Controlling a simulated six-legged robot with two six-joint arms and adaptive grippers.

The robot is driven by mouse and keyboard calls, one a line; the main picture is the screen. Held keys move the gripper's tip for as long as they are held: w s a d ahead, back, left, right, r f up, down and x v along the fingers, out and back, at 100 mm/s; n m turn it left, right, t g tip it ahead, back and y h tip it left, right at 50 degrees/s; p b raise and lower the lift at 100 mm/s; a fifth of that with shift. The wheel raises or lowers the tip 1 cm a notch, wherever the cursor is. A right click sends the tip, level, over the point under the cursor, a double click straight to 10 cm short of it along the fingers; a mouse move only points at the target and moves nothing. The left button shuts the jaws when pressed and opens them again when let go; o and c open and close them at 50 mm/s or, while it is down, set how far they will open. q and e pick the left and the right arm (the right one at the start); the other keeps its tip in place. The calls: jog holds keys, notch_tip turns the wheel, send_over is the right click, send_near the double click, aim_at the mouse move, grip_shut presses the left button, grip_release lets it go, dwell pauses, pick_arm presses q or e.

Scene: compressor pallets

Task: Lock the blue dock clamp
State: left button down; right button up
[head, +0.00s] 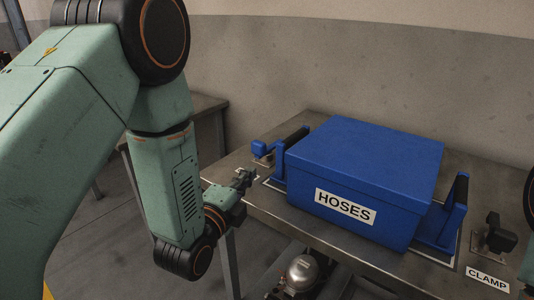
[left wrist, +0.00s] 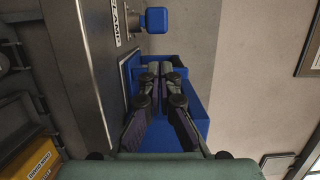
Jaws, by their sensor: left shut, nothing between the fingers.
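The blue dock clamp (head: 263,148) is at the left rear of the table, beside the left end of the dock. Its blue handle block (left wrist: 157,20) shows at the top of the left wrist view, beyond my fingertips. My left gripper (head: 248,174) is shut and empty near the table's left front edge, in front of the clamp and apart from it in the picture. Its closed fingers (left wrist: 160,67) lie over the blue dock in the left wrist view and hide part of it. My right gripper is out of view.
A blue lidded box marked HOSES (head: 370,180) sits between the dock's blue end brackets (head: 441,214). A black clamp (head: 495,236) with a CLAMP label (head: 487,279) stands at the right. A metal tank (head: 301,272) is under the table. A wall (head: 330,70) rises behind.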

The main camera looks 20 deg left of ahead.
pick_arm(q)
jog(key=shift+a+f, duration=0.1)
jog(key=shift+s+d+r, duration=0.2)
jog(key=shift+s, duration=0.15)
jog(key=w, duration=0.3)
jog(key=w+b, duration=0.1)
jog(key=w, duration=0.2)
jog(key=w+b, duration=0.1)
jog(key=w, duration=0.2)
jog(key=shift+w+d+f, duration=0.15)
jog(key=shift+w+d, duration=0.2)
jog(key=shift+w, duration=0.2)
jog(key=shift+d, duration=0.1)
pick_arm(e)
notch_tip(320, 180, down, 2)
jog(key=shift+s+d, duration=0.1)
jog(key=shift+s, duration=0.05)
